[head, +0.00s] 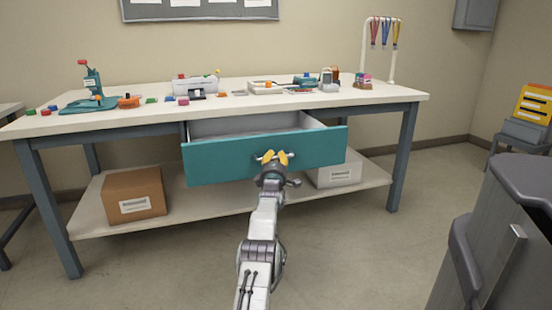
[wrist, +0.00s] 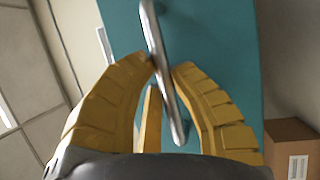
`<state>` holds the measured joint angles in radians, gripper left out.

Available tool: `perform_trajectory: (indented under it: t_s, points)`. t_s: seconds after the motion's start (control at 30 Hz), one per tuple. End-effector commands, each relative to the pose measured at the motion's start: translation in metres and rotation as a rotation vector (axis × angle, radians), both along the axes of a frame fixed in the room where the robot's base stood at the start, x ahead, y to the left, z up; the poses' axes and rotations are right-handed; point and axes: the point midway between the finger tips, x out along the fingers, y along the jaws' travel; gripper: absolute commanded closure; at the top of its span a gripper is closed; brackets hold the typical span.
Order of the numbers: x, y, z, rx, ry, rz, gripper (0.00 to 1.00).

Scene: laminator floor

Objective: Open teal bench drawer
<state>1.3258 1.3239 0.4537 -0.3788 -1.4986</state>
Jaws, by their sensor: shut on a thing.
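The teal bench drawer (head: 215,160) is pulled out from under the bench top in the head view, and its light grey inside shows. Its teal front fills the middle of the wrist view (wrist: 215,40). My gripper (head: 272,158) is at the middle of the drawer front. In the wrist view its yellow fingers (wrist: 165,75) are closed around the silver bar handle (wrist: 155,35), which runs between them. In the head view the handle is mostly hidden behind my gripper.
The bench top (head: 345,98) holds several small tools and coloured blocks. A brown box (head: 125,190) and a white box (head: 335,175) stand on the lower shelf. A dark grey cabinet (head: 490,235) stands at the right. The floor in front of the bench is clear.

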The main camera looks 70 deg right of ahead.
Motion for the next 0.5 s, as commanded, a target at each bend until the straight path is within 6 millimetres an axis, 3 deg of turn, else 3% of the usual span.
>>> perform_trajectory:
  t_s: [0.03, 0.07, 0.1, 0.37, 0.5]
  points:
    - [0.0021, 0.0005, -0.0008, 0.002, -0.001, 0.002, 1.0]
    - [0.002, 0.0005, -0.0008, 0.002, -0.001, 0.002, 0.79]
    - [0.002, 0.0005, -0.0008, 0.002, -0.001, 0.002, 0.75]
    - [0.0008, 0.0001, -0.0003, 0.001, -0.001, 0.001, 0.53]
    - [0.0004, 0.0001, -0.0002, 0.0, 0.0, 0.0, 0.53]
